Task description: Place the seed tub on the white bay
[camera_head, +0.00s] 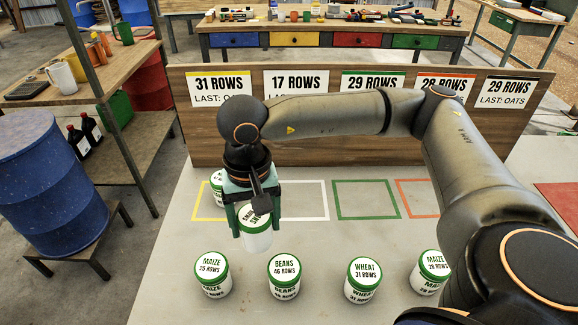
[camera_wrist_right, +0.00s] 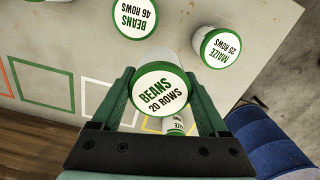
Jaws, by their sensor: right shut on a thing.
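My right gripper (camera_head: 256,226) is shut on a white seed tub (camera_head: 257,241). In the wrist view, between the gripper's fingers (camera_wrist_right: 160,84), the tub's green-rimmed lid (camera_wrist_right: 161,93) reads BEANS 20 ROWS. It looks held above the table, roughly upright; the exact height is unclear. The white bay (camera_head: 326,200) is a white outline, and the gripper and tub cover its left part. In the wrist view the bay's outline (camera_wrist_right: 97,81) lies left of the tub. The yellow bay (camera_head: 199,204) beside it holds another tub (camera_head: 217,192), partly hidden by the gripper. My left gripper is not in view.
Several tubs stand along the near side, including MAIZE (camera_head: 212,280), BEANS (camera_head: 284,282) and WHEAT (camera_head: 362,284). The green bay (camera_head: 367,217) and orange bay (camera_head: 404,198) look empty where visible. A wooden board (camera_head: 330,150) with row signs stands behind the bays.

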